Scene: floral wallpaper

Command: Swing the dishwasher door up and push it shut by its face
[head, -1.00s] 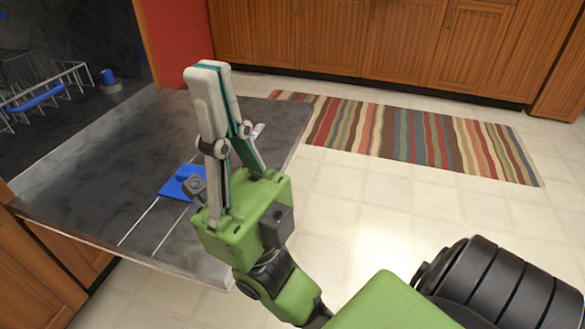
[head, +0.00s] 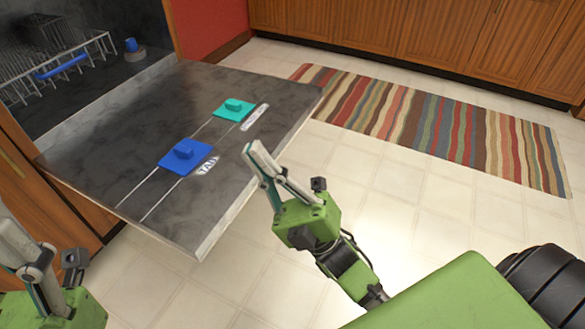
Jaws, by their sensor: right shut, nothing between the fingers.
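The dishwasher door (head: 120,165) is swung down and lies open, its dark inner face turned up. A blue piece (head: 185,155) and a teal piece (head: 233,109) sit on that face, with pale label patches beside them. The dishwasher's dark interior (head: 110,82) shows at upper left. My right gripper (head: 254,150) is shut and empty, at or over the door's right edge; I cannot tell whether it touches. My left gripper (head: 12,240) is partly in view at lower left, near the door's front left side; its fingertips are cut off or unclear.
A wire rack (head: 62,68) with a blue strip stands inside the dishwasher. A striped rug (head: 430,125) lies on pale floor tiles to the right. Wooden cabinets (head: 400,35) line the back. The floor (head: 215,285) before the door is clear.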

